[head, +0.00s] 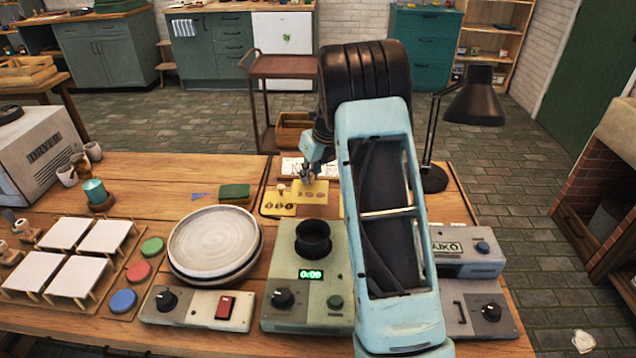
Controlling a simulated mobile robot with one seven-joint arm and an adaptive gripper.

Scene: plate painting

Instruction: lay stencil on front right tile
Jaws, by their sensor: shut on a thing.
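My gripper (306,174) is at the far side of the table, to the left of my arm. It is shut at the near-upright yellow stencil's top area, on a yellow stencil (312,193) with a row of cut-out shapes. The grip point is small and partly hidden; I cannot tell whether this stencil is raised. A second yellow stencil (277,205) with a pale knob lies just left of it. Several white tiles stand on small supports at the left. The front right tile (78,277) is bare, far from my gripper.
Red, green and blue discs (138,271) lie right of the tiles. A black lamp (433,178) stands at right.

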